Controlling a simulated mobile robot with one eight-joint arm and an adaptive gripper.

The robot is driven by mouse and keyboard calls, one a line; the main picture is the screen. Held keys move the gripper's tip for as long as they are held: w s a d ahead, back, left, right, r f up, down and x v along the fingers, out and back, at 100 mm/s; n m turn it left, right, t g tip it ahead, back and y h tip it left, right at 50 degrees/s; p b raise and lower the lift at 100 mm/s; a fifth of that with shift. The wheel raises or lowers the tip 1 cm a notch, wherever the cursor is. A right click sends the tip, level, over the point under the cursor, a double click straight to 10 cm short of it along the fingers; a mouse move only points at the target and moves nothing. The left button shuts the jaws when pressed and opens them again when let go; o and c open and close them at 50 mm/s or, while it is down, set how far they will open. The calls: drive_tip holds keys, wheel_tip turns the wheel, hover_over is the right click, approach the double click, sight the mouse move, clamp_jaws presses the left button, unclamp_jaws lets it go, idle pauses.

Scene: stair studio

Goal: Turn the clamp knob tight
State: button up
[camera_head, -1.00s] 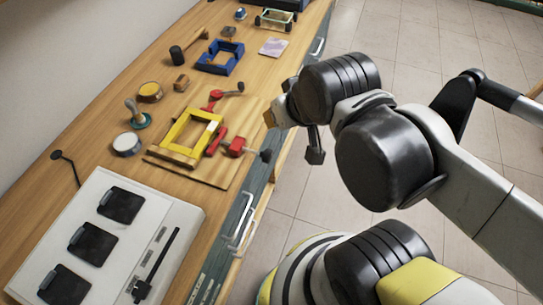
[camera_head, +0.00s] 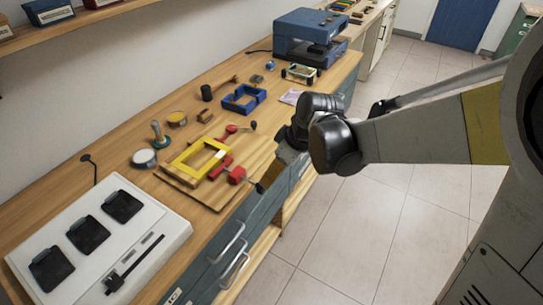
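A yellow square frame (camera_head: 182,161) lies on a wooden board (camera_head: 212,198) on the bench. A red clamp (camera_head: 237,174) sits at the frame's front right corner. Its dark knob (camera_head: 260,188) points towards the bench's front edge and is partly hard to make out against my gripper. A second red clamp part (camera_head: 230,132) with a black ball end (camera_head: 252,126) is behind the frame. My gripper (camera_head: 268,179) points down at the bench's front edge, close to the knob; contact cannot be told. Its fingers are small and dark, so their opening is unclear.
A white panel with black pads (camera_head: 150,205) lies at the front left. A blue frame (camera_head: 243,100), a mallet (camera_head: 208,92), and round tins (camera_head: 144,158) stand behind the board. A blue machine (camera_head: 305,40) is at the far end. The floor to the right is clear.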

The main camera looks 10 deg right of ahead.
sight(263, 188)
drive_tip(key=b+x, duration=0.4)
drive_tip(key=x, duration=0.7)
drive_tip(key=c, duration=1.2)
